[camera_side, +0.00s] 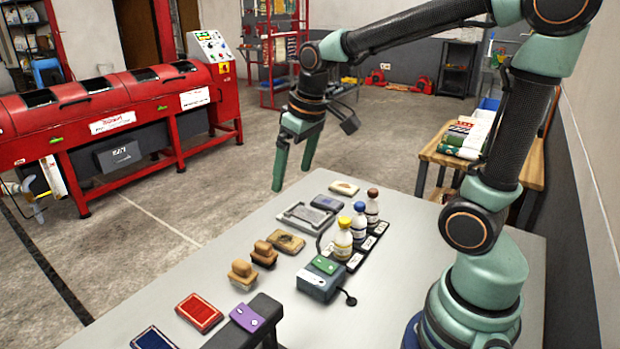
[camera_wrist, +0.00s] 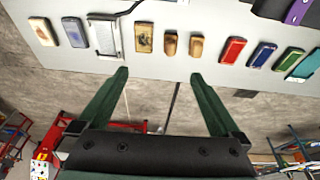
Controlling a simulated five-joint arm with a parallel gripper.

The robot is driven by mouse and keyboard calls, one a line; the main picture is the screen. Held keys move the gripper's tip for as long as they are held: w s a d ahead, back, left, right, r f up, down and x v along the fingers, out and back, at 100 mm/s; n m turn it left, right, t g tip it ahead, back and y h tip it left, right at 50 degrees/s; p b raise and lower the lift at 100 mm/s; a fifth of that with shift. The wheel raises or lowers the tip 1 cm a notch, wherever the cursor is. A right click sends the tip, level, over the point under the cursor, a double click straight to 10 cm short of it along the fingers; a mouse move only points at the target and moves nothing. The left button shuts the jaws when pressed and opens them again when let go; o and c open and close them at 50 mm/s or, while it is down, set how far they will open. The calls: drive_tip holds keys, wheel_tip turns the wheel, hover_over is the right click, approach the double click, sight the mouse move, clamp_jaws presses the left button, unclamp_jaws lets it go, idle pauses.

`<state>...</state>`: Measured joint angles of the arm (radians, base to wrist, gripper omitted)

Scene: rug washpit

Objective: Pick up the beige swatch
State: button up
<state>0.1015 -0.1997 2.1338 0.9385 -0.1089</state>
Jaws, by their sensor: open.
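A pale cream-beige flat piece (camera_side: 343,187) with a small reddish mark lies at the far end of the grey table; it also shows at the top left of the wrist view (camera_wrist: 42,31). A tan piece with a dark pattern (camera_side: 287,242) lies nearer, and also shows in the wrist view (camera_wrist: 144,37). I cannot tell for sure which of the two is the beige swatch; the cream one is paler. My gripper (camera_side: 292,180) is open and empty, above and beyond the table's far left edge. Its fingers show in the wrist view (camera_wrist: 159,76), apart from every piece.
A grey tray (camera_side: 304,217) and a blue piece (camera_side: 327,203) lie between the two. Two brown brushes (camera_side: 252,263), a red swatch (camera_side: 199,312) and a blue swatch (camera_side: 153,340) continue the row. Several bottles (camera_side: 343,240) stand in a black rack beside a blue-grey box (camera_side: 320,280).

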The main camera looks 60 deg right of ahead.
drive_tip(key=w+d+f+g, duration=0.2)
drive_tip(key=w+d+f, duration=0.1)
drive_tip(key=w+f, duration=0.2)
drive_tip(key=g, duration=0.1)
hover_over(285, 239)
drive_tip(key=f, duration=1.2)
drive_tip(key=shift+s+d+f, duration=0.15)
drive_tip(key=shift+d+f, duration=0.05)
drive_tip(key=shift+d, duration=0.15)
drive_tip(key=shift+a+f, duration=0.15)
drive_tip(key=shift+f, duration=1.2)
drive_tip(key=shift+a+f, duration=0.15)
drive_tip(key=shift+f, duration=1.2)
drive_tip(key=c, duration=1.4)
